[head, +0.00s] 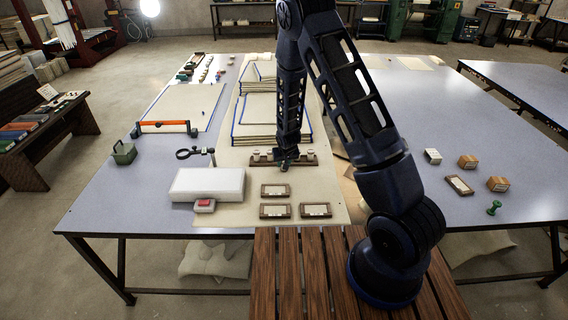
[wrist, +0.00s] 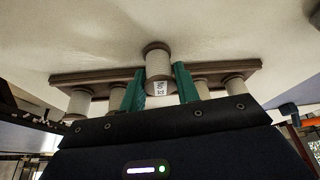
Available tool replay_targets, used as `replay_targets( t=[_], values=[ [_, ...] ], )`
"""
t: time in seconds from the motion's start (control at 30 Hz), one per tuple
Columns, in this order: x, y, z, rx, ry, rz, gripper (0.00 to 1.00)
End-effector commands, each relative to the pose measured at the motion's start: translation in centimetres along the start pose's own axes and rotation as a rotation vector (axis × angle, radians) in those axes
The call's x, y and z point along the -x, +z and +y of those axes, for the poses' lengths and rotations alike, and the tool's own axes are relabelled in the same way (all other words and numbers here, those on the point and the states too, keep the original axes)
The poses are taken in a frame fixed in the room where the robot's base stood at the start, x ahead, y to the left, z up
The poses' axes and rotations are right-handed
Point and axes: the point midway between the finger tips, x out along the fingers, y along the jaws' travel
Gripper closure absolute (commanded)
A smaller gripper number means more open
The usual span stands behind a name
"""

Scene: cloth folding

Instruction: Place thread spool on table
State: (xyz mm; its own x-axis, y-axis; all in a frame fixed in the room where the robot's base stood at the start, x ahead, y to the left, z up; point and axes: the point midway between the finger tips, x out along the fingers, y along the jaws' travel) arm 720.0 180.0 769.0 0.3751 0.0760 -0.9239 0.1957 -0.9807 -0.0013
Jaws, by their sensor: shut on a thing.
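In the wrist view the thread spool (wrist: 158,65), pale with a brown wooden end and a small printed label, is between the teal fingers of my gripper (wrist: 157,88), which is shut on it. The spool looks larger than the others and overlaps the wooden spool rack (wrist: 100,75) behind it; whether it touches the rack I cannot tell. In the head view my gripper (head: 283,166) is low over the rack (head: 262,161), and the held spool is not clear there. The table (head: 120,185) has a grey top with a cream cloth (head: 238,212) under the rack.
Several pale spools (wrist: 80,103) stay on the rack. Framed cards (head: 275,190) lie nearer me, with a white box (head: 207,184) to their left. Folded cloth stacks (head: 254,115) stand behind the rack. Small blocks (head: 468,161) sit right; the table beyond them is open.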

Motion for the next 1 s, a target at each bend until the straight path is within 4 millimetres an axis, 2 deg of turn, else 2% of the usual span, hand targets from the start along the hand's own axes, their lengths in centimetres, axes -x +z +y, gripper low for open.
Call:
replay_targets(
  t=[0.2,0.23,0.3,0.33,0.73,1.0],
  values=[
    [-0.3,0.1,0.0,0.001,0.000,0.000,0.90],
    [-0.2,0.1,0.0,0.001,0.000,0.000,0.63],
    [-0.2,0.1,0.0,0.001,0.000,0.000,0.49],
    [-0.2,0.1,0.0,0.001,0.000,0.000,0.47],
    [0.4,-0.1,0.0,0.000,0.000,0.001,0.47],
    [3.8,-0.1,-0.1,0.001,-0.001,0.002,0.47]
  ],
)
